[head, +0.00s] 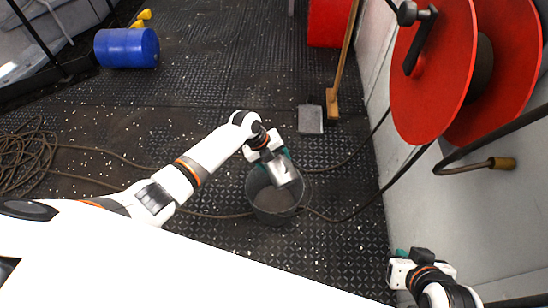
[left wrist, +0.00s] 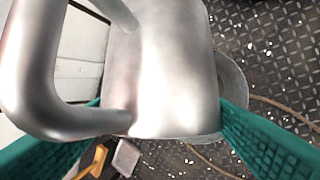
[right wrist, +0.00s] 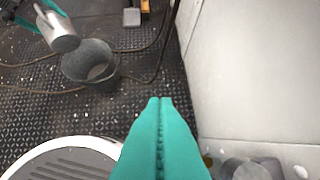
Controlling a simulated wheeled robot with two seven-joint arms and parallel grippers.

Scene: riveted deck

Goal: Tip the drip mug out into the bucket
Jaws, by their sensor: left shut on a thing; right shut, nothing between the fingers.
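The drip mug (head: 285,172) is a plain metal mug held between the green fingers of my left gripper (head: 272,157). It is over the bucket's mouth and looks steeply tilted in the right wrist view (right wrist: 62,36). Its body and handle fill much of the left wrist view (left wrist: 165,70). The bucket (head: 272,212) is dark grey and upright on the deck; it also shows in the right wrist view (right wrist: 92,70). I cannot tell what is inside the mug. My right gripper (right wrist: 160,102) is shut and empty, low at the right in the head view (head: 399,262).
A dark hose (head: 340,217) runs over the deck beside the bucket. A dustpan (head: 310,120) and a wooden-handled broom (head: 332,103) are beyond it. A red reel (head: 435,70) is on the right wall. A blue drum (head: 127,48) lies far left.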

